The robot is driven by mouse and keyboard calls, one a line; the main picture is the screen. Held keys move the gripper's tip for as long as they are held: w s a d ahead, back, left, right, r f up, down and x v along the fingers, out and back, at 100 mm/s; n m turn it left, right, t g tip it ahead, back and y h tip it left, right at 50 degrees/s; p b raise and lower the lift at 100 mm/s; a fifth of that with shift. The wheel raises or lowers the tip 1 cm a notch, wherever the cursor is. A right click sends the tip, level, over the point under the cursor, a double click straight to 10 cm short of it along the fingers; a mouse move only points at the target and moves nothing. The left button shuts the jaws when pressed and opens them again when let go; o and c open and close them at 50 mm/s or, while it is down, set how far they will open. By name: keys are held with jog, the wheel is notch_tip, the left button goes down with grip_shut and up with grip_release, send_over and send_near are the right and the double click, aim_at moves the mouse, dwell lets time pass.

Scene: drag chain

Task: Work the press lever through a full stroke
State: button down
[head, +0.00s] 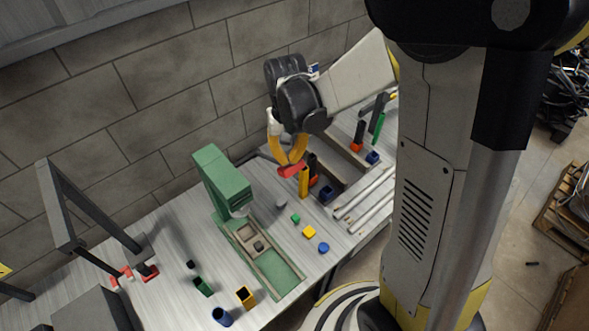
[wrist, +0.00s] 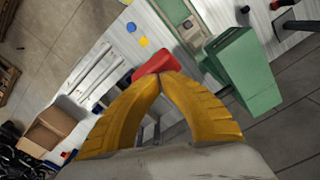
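The green press (head: 222,180) stands on the bench, its column and head upright over a long green base. It also shows in the wrist view (wrist: 243,67), right of my fingers. A red, rounded piece (head: 291,171), which looks like the lever's grip, is to the right of the press head. It also shows in the wrist view (wrist: 153,64), just beyond my yellow fingertips. My gripper (head: 290,162) is right at this piece, its fingertips meeting (wrist: 158,76) and seeming to touch it. No red shows clearly between the fingers. The lever's link to the press cannot be made out.
Small green (head: 295,218), yellow (head: 309,231) and blue (head: 323,247) pieces lie right of the press base. Pale rails (head: 365,200) lie at the right. A dark frame (head: 85,215) stands at the left.

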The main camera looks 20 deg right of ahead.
aim_at(295, 170)
jog(key=shift+f, duration=0.1)
jog(key=shift+s+d+f+b, duration=0.15)
jog(key=shift+s+f+b, duration=0.2)
jog(key=shift+f+b, duration=0.2)
jog(key=shift+s+d+f+b, duration=0.1)
jog(key=shift+s+f+b, duration=0.25)
jog(key=shift+f+b, duration=0.2)
jog(key=shift+f, duration=0.1)
jog(key=shift+s+d+f+b, duration=0.1)
jog(key=shift+s+f+b, duration=0.2)
jog(key=shift+f+b, duration=0.3)
jog(key=shift+s+d+f+b, duration=0.1)
jog(key=shift+s+f+b, duration=0.2)
jog(key=shift+f+b, duration=0.25)
jog(key=shift+f, duration=0.15)
jog(key=shift+s+d+f+b, duration=0.1)
jog(key=shift+s+f+b, duration=0.1)
jog(key=shift+f+b, duration=0.4)
jog(key=shift+s+f+b, duration=0.2)
jog(key=shift+f+b, duration=0.4)
